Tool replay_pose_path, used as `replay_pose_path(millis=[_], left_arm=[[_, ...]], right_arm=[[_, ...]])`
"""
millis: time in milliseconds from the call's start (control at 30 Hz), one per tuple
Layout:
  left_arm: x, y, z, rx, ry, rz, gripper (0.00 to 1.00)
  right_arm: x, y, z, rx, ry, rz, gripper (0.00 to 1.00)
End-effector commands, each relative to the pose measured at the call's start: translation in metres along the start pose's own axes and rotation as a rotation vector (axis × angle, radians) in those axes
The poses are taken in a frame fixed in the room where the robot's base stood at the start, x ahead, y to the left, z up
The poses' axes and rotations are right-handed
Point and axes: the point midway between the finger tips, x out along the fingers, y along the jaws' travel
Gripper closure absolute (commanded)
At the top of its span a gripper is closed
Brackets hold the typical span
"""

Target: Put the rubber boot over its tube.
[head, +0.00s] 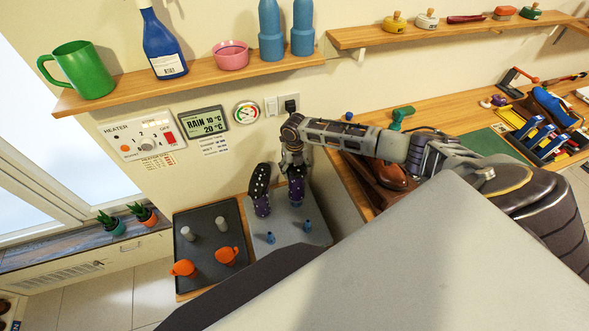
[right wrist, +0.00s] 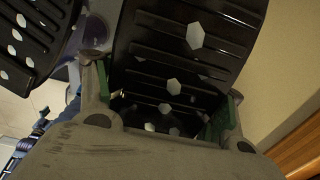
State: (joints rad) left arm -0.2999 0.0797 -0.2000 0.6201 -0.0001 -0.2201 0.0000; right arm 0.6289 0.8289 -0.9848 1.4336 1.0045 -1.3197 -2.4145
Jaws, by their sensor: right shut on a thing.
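Two purple rubber boots with black, white-spotted soles are upside down at the back of a grey board (head: 288,232) in the head view. My right gripper (head: 291,158) is shut on the right boot (head: 297,188) from above. The left boot (head: 261,204) stands close beside it. Two short blue tubes (head: 270,238) (head: 308,226) stand bare at the front of the board. Whether a tube is inside either boot is hidden. In the right wrist view the held boot's sole (right wrist: 175,75) lies between the fingers, and the other boot's sole (right wrist: 28,45) shows at upper left. My left gripper is out of view.
A dark tray (head: 206,248) to the left carries two grey pegs (head: 188,233) and two orange items (head: 227,256). A wall shelf (head: 190,83) with bottles, a mug and a bowl hangs above. A wooden bench (head: 350,185) stands to the right.

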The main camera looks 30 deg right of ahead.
Motion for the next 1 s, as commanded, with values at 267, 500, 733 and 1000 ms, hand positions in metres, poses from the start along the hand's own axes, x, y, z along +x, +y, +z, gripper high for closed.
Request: replay_pose_path(millis=[267, 500, 733, 1000], left_arm=[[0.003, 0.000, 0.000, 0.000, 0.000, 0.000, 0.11], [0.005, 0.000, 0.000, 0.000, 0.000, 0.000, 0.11], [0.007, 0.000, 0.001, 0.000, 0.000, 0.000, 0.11], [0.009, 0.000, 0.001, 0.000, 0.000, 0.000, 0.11]], right_arm=[[0.004, 0.000, 0.000, 0.000, -0.001, 0.000, 0.66], [0.008, 0.000, 0.000, 0.000, -0.001, 0.000, 0.66], [0.011, 0.000, 0.000, 0.000, -0.001, 0.000, 0.66], [0.015, 0.000, 0.000, 0.000, -0.001, 0.001, 0.66]])
